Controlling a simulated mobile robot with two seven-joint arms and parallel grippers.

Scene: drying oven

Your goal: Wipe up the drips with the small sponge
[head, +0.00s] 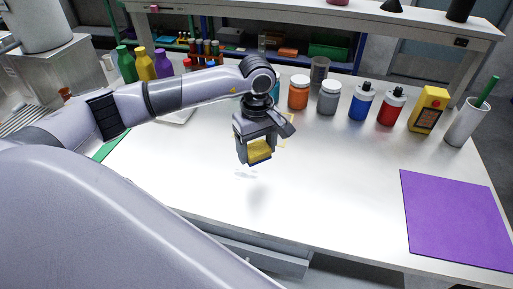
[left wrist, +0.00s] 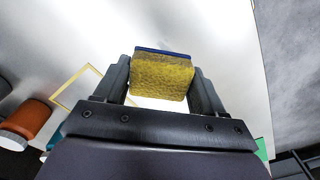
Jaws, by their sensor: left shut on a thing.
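The small sponge (head: 259,151) is yellow with a thin blue layer. My left gripper (head: 256,157) is shut on it and holds it above the white table, with its shadow on the table below. In the left wrist view the sponge (left wrist: 162,76) sits between the two dark fingers of the left gripper (left wrist: 160,85). Faint, clear-looking drips (head: 245,174) show on the table just below and in front of the sponge. The drips cannot be made out in the left wrist view. My right gripper is not in view.
A yellow square outline (left wrist: 72,84) is marked on the white table (head: 330,185). Behind stand an orange jar (head: 298,94), a grey jar (head: 329,98), blue and red bottles, a yellow device (head: 428,109) and a white cup. A purple mat (head: 455,220) lies right. The front middle is clear.

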